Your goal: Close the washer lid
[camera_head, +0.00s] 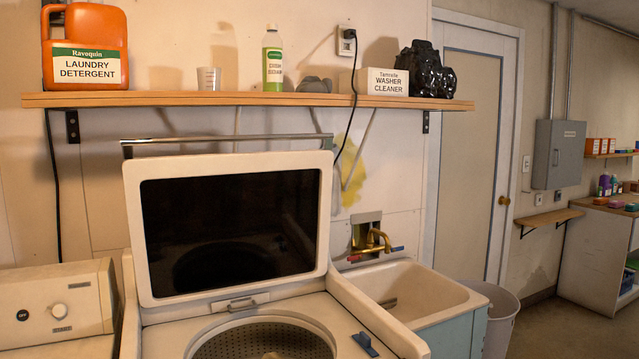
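The washer lid (232,225) stands raised, tilted slightly back, at the rear of the top-loading washer. It has a white frame around a dark glass panel. A metal bar (225,138) runs behind its top edge. The washer body (385,335) is white, and its round drum opening (262,340) is uncovered below the lid, with a perforated metal tub. A small pale shape shows at the bottom of the tub, too cut off to identify. A metal latch (241,303) sits at the lid's lower edge. Neither of my grippers is in view.
A wooden shelf (250,99) above holds a detergent jug (85,48), a bottle (272,60) and a cleaner box (387,82). A sink (420,292) with a brass faucet stands right of the washer. A small blue object (364,343) lies on the washer's right rim.

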